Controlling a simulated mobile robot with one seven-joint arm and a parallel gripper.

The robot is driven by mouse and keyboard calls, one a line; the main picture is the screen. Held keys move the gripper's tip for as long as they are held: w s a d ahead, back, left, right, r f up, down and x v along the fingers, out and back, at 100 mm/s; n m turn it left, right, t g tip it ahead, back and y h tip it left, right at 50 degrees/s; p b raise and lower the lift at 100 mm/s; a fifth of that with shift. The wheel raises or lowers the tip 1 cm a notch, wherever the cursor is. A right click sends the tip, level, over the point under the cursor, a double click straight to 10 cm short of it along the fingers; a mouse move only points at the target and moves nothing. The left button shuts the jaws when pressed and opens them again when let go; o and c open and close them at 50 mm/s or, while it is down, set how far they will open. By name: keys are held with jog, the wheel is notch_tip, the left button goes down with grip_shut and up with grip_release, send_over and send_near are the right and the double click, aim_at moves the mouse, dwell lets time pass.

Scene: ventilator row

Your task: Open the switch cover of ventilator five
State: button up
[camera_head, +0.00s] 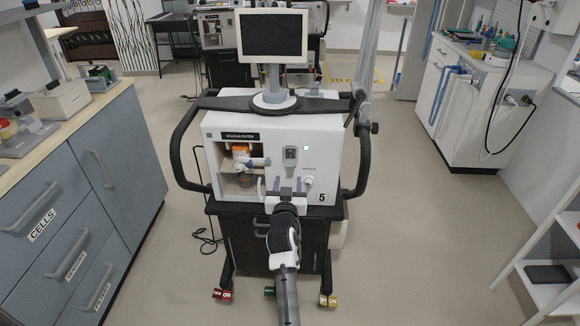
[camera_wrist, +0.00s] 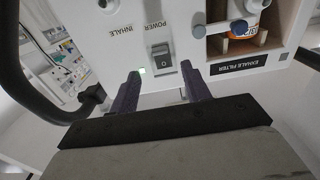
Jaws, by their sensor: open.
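Ventilator five (camera_head: 228,127) is a white cart-mounted unit straight ahead in the head view, with a "5" label low on its front. Its power switch with the switch cover (camera_head: 291,156) is a small grey unit right of the filter recess. In the wrist view, which is upside down, the switch and cover (camera_wrist: 161,61) sit under the word "POWER" with an "O" mark visible. I cannot tell the cover's exact position. My gripper (camera_head: 288,186) is open and empty, below the switch in the head view. In the wrist view its two purple fingers (camera_wrist: 159,73) point toward the switch, apart from it.
The open exhale filter recess (camera_head: 237,165) holds an orange-and-white part left of the switch. A green light (camera_head: 306,148) is to its right. Black side handles (camera_head: 183,140) flank the unit. Drawers (camera_head: 70,200) stand left, a white counter (camera_head: 470,105) right.

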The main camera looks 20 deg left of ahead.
aim_at(290, 167)
jog(key=p+x, duration=0.1)
jog(key=x, duration=0.6)
jog(key=shift+w, duration=0.25)
